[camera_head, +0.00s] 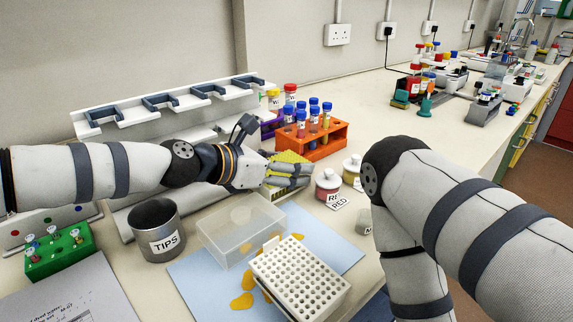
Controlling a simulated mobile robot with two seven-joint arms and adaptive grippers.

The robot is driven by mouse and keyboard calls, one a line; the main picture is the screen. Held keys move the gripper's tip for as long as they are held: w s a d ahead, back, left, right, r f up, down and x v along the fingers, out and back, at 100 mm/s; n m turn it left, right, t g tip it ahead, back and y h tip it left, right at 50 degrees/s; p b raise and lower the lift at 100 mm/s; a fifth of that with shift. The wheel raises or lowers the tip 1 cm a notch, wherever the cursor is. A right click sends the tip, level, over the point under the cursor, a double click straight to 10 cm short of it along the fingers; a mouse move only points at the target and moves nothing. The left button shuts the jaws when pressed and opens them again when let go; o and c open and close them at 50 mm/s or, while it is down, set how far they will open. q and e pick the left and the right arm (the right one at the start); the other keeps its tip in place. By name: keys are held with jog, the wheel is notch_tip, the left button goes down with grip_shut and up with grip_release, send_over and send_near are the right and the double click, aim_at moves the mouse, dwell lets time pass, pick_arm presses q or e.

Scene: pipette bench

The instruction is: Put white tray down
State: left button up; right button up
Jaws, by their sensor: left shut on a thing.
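The white tray (300,282), a block with rows of holes, is at the front centre over the blue mat (205,285). I cannot tell whether its underside touches the mat. My left gripper (300,176) is behind it, with its fingers across a yellow rack (290,157). It is shut on that rack; the fingers hide much of it and the exact contact. My right arm comes in from the right and bends down beside the mat. Its gripper is out of view.
A clear box (241,229) stands left of the tray, with yellow pieces (241,301) on the mat. A metal TIPS cup (157,230), an orange tube rack (311,141), labelled jars (328,185) and a white pipette stand (139,108) surround the left arm.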

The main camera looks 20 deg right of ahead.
pick_arm(q)
jog(key=o, duration=1.1)
jog(key=shift+o, duration=0.2)
jog(key=v, duration=1.2)
